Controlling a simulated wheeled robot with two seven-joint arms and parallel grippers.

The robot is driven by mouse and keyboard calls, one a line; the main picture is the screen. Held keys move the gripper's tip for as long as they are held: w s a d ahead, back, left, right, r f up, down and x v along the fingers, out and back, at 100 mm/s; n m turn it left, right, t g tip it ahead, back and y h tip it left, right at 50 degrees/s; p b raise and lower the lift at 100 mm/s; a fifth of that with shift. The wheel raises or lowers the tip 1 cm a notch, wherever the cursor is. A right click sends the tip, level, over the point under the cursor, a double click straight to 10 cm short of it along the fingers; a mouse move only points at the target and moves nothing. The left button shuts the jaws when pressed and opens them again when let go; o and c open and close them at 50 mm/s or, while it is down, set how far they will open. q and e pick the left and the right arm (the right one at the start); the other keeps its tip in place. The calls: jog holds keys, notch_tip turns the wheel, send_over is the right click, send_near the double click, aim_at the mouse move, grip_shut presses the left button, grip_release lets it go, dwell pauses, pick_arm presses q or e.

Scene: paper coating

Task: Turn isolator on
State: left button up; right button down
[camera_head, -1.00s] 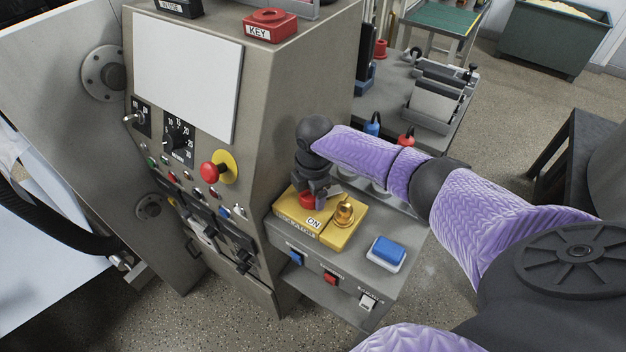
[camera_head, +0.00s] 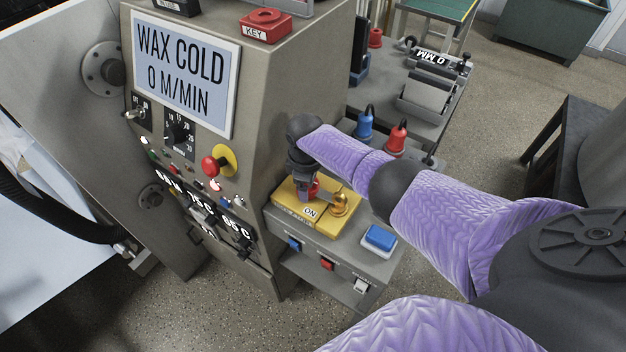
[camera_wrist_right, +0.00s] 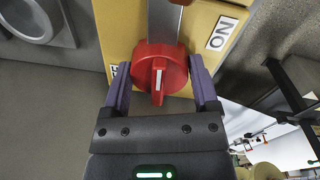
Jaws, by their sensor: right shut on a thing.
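The isolator is a yellow box (camera_head: 285,207) on the grey ledge beside the machine, with a white ON label (camera_head: 311,212). Its red rotary knob (camera_head: 314,187) is mostly hidden by my right gripper (camera_head: 308,188) in the head view. In the right wrist view the red knob (camera_wrist_right: 160,55) sits between the two fingers of my right gripper (camera_wrist_right: 159,70), which is shut on it. The knob's white pointer line runs up and down in that view, and the ON label (camera_wrist_right: 220,34) is at upper right. The left gripper is not in view.
The machine's screen (camera_head: 183,62) reads "WAX COLD 0 M/MIN". A red emergency button (camera_head: 212,166) is on its front. A brass part (camera_head: 341,204) stands close beside the knob. A blue button (camera_head: 380,237) is to the right; blue (camera_head: 365,124) and red (camera_head: 396,137) plugs stand behind.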

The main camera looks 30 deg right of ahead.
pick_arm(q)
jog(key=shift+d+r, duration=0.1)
pick_arm(e)
jog(key=shift+m, duration=0.5)
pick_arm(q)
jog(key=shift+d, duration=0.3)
pick_arm(e)
jog(key=shift+c, duration=1.4)
grip_release()
jog(key=shift+o, duration=1.4)
jog(key=shift+r, duration=0.1)
notch_tip(320, 180, up, 9)
jog(key=p, duration=0.5)
jog(key=shift+s+a, duration=0.15)
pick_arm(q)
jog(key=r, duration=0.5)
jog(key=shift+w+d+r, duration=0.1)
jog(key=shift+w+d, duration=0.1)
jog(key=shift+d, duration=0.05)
pick_arm(e)
jog(key=shift+r, duration=0.35)
